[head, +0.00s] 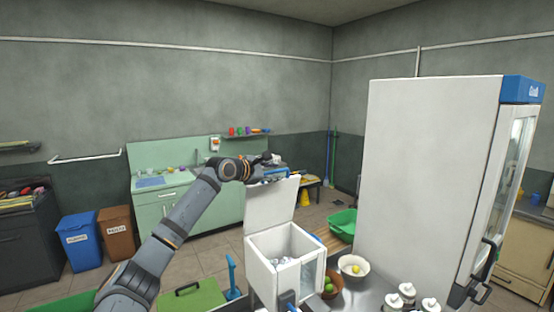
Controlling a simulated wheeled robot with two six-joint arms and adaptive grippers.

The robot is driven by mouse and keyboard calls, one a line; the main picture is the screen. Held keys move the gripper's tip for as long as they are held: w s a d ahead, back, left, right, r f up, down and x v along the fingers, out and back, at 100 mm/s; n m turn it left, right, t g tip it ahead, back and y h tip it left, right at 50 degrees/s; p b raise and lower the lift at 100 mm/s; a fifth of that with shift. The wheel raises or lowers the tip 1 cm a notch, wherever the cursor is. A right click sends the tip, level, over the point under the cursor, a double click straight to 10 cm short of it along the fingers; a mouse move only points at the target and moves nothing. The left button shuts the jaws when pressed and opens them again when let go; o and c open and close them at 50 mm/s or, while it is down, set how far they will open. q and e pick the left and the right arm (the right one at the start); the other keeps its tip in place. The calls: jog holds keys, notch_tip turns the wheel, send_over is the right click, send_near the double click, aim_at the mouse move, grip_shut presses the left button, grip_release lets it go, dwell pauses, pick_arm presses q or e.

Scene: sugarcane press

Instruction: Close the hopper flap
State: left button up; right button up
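A white flap (271,208) stands raised, nearly upright, at the back of an open white box (262,272). Pale lumps (283,260) lie inside the box. I take this for the hopper and its flap, though no label shows. My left arm reaches up from the lower left, and my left gripper (270,160) is just above the flap's top edge. A bit of blue shows between them. The fingers are small and dark against the background, so I cannot tell their opening or whether they touch the flap. My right gripper is not in view.
A bowl with a yellow fruit (353,267), a brown bowl with green fruit (330,286) and white-capped bottles (408,292) stand right of the box. A tall white fridge (430,180) blocks the right. A green board (195,299) and blue-handled tool (232,275) are at left.

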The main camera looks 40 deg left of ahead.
pick_arm(q)
jog(key=shift+p+x, duration=0.3)
jog(key=shift+x, duration=0.55)
grip_shut()
